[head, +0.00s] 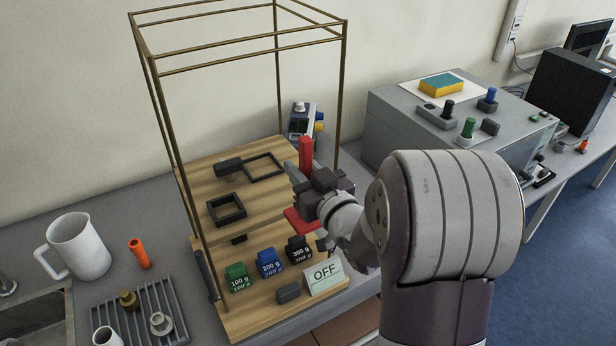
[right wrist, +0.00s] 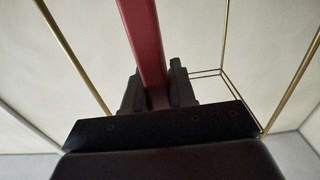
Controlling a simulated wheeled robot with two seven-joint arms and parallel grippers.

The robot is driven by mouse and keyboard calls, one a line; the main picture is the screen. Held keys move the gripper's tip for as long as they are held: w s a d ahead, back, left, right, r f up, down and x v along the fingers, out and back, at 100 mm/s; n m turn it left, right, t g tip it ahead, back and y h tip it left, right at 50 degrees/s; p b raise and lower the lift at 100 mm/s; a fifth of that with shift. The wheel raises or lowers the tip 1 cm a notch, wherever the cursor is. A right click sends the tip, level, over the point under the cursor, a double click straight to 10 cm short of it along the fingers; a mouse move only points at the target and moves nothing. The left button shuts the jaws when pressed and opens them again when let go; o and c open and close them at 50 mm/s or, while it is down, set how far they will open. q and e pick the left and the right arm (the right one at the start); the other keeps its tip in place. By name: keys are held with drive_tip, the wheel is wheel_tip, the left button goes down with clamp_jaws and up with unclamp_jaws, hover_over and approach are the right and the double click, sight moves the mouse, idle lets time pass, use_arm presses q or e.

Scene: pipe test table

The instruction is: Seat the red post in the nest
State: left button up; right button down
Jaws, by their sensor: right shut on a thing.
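The red post (head: 306,153) stands about upright in my right gripper (head: 318,184), over the right part of the wooden board. In the right wrist view the post (right wrist: 143,45) runs up from between the two dark fingers (right wrist: 158,95). A red piece (head: 299,221) shows below the gripper; the gripper hides whether it joins the post. Two dark square frames lie on the board to the left of the gripper: a nearer one (head: 226,208) and a farther one (head: 263,166). I cannot tell which is the nest. My left gripper is not in view.
A thin brass frame (head: 346,90) rises around the wooden board (head: 200,172). Green (head: 237,276), blue (head: 268,263) and black (head: 298,250) weights and an OFF sign (head: 323,279) stand at the front. A grey rack (head: 165,295) and white jug (head: 80,246) are left.

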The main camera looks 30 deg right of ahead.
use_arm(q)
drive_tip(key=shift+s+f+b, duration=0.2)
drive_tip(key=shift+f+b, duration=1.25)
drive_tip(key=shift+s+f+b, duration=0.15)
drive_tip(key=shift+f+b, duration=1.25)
use_arm(e)
drive_tip(key=w+d+f, duration=0.1)
drive_tip(key=w, duration=2.1)
drive_tip(key=shift+w+d+f, duration=0.15)
drive_tip(key=shift+w+f, duration=0.25)
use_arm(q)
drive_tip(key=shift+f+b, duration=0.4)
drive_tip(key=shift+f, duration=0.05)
use_arm(e)
drive_tip(key=shift+f, duration=0.35)
drive_tip(key=c, duration=0.8)
unclamp_jaws()
drive_tip(key=shift+c, duration=0.2)
use_arm(q)
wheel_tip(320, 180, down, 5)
drive_tip(key=b, duration=0.5)
use_arm(e)
drive_tip(key=s, duration=1.2)
drive_tip(key=shift+s+a, duration=0.35)
drive_tip(key=shift+s, duration=0.05)
